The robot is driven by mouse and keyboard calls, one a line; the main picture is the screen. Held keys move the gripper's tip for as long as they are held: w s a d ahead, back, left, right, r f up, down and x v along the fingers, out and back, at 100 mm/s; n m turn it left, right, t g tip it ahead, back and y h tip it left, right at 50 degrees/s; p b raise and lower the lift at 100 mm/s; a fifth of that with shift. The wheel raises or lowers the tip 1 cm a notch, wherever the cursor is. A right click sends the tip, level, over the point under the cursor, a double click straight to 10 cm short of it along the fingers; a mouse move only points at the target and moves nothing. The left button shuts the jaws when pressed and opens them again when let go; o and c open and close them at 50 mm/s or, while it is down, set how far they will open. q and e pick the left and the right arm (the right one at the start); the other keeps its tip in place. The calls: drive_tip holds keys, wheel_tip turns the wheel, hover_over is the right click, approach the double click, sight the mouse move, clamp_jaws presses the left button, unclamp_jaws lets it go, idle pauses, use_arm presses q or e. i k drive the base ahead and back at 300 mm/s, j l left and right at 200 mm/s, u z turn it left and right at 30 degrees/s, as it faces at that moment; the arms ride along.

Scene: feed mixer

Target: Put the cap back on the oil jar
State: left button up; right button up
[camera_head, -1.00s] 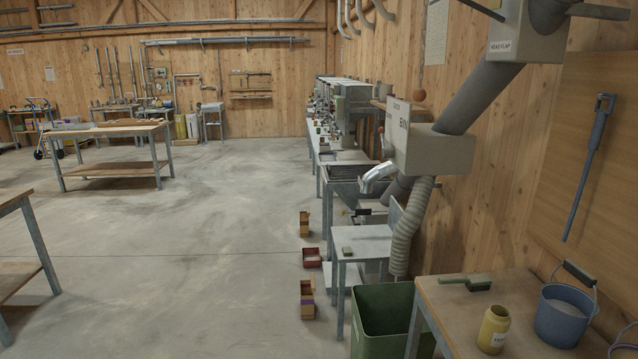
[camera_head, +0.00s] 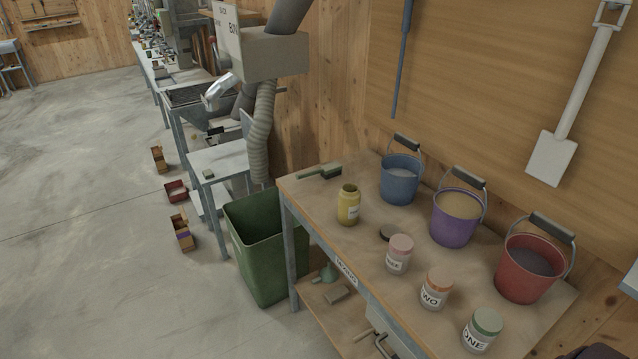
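A yellow jar (camera_head: 348,207) with a pale label stands upright and uncapped near the left part of the wooden workbench (camera_head: 322,205). I take it for the oil jar, but its label is too small to read. A dark round cap (camera_head: 390,233) lies on the bench to the right of the yellow jar, apart from it and just behind the pink-lidded jar.
Jars with pink (camera_head: 399,254), orange (camera_head: 436,289) and green (camera_head: 482,329) lids line the bench front. Blue (camera_head: 400,181), purple (camera_head: 455,218) and red (camera_head: 527,270) buckets stand behind. A brush (camera_head: 321,171) lies at the far end. A green bin (camera_head: 262,245) stands left of the bench.

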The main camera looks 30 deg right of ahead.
sight(350, 195)
drive_tip(key=l+z, duration=0.1)
drive_tip(key=z, duration=1.25)
drive_tip(key=i+j, duration=0.05)
